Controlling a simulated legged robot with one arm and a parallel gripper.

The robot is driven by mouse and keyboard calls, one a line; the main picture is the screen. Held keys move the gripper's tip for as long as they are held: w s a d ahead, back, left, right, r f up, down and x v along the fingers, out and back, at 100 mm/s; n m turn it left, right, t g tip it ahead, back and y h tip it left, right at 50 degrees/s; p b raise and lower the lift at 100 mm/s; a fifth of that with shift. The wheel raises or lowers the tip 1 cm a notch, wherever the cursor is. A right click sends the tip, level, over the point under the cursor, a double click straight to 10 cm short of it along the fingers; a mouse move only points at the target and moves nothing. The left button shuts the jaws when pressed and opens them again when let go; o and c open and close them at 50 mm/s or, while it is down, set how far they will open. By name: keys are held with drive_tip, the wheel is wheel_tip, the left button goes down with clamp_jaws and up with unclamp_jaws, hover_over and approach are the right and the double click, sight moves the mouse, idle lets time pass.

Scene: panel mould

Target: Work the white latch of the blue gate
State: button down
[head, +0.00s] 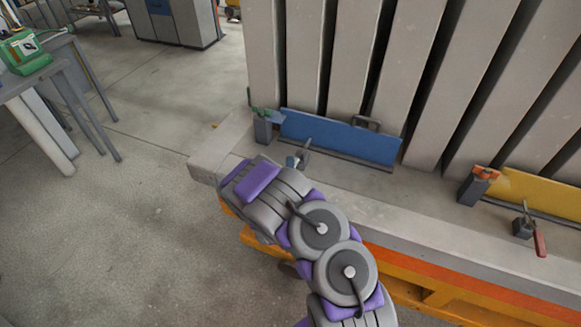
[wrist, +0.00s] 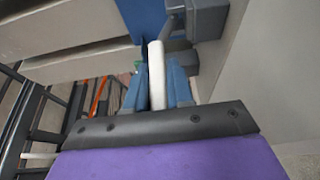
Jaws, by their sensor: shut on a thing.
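The blue gate (head: 340,137) stands on edge on the concrete ledge, in front of the grey panels. Its blue face also shows at the top of the wrist view (wrist: 142,18). The white latch (wrist: 156,58) is a slim upright bar beside the gate, next to a grey bracket (wrist: 207,20). My gripper (wrist: 157,92) has its blue fingers on either side of the white latch and is shut on it. In the head view my wrist and arm cover most of the gripper and the white latch. A small grey fitting shows just in front of the gate.
A yellow gate (head: 535,193) and a red-handled clamp (head: 538,240) are along the ledge to the right. A grey post with a green top (head: 264,125) stands at the blue gate's left end. A table with a green device (head: 25,55) is at far left. Open floor lies between.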

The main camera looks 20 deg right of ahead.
drive_tip(key=c, duration=1.3)
unclamp_jaws()
drive_tip(key=shift+f, duration=0.25)
drive_tip(key=shift+o, duration=1.1)
drive_tip(key=shift+a+r, duration=0.1)
drive_tip(key=shift+a, duration=0.05)
drive_tip(key=p+v, duration=0.5)
drive_tip(key=v, duration=1.2)
drive_tip(key=shift+s, duration=0.15)
drive_tip(key=shift+a, duration=0.1)
